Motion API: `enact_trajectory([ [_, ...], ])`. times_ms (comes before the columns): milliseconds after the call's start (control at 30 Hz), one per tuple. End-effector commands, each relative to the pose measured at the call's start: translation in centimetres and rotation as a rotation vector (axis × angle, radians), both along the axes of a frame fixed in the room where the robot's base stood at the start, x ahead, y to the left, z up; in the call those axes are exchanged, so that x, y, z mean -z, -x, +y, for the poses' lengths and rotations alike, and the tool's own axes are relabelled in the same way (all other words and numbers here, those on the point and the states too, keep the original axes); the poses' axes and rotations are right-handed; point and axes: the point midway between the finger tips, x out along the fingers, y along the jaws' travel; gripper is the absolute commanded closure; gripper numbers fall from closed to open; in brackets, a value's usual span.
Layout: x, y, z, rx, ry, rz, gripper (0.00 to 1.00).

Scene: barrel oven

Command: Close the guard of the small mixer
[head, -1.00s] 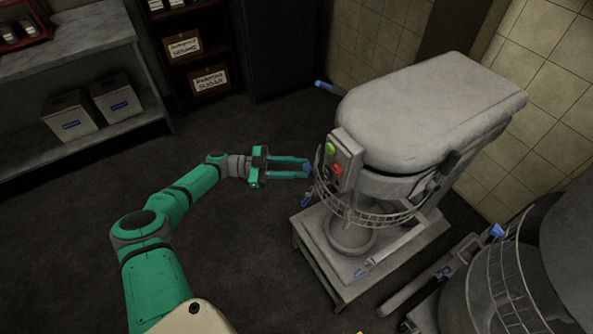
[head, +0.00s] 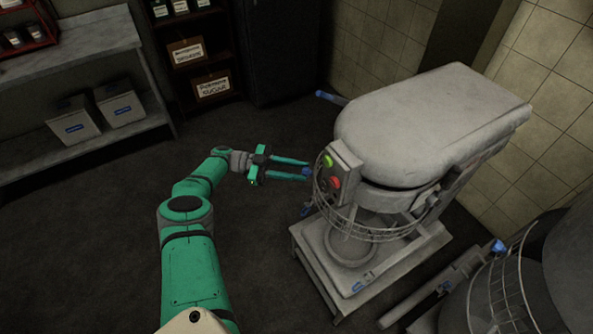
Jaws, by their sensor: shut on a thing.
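The small mixer (head: 425,115) is a pale grey machine with a rounded head and a box with a green and a red button (head: 333,172). Its wire guard (head: 372,237) curves around the front below the head, above the bowl (head: 349,246). My gripper (head: 307,172) is at the left side of the mixer, beside the button box. Its two long green fingers are shut on the blue handle (head: 308,173) of the guard. The fingertips partly hide the handle, and the guard's far side is hidden behind the mixer head.
A larger mixer with a wire guard (head: 497,283) stands at the lower right, close to the small one. A steel shelf (head: 75,45) with white bins (head: 121,107) stands at the left. The dark floor between is open.

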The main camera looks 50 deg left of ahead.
Motion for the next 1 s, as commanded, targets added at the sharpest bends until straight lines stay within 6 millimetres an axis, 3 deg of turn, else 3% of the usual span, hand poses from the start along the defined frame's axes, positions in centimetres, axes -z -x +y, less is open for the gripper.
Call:
enact_trajectory([
  [33,0.8,0.1,-0.3,0.004,-0.004,0.014,1.0],
  [233,0.8,0.0,-0.4,0.004,-0.003,0.013,1.0],
  [267,0.8,0.0,-0.4,0.004,-0.003,0.013,0.68],
  [333,0.7,0.0,-0.3,0.003,-0.003,0.012,0.54],
  [733,-0.2,0.2,0.1,-0.002,-0.002,0.005,0.54],
  [1000,-2.9,0.3,0.0,-0.001,-0.004,0.006,0.54],
])
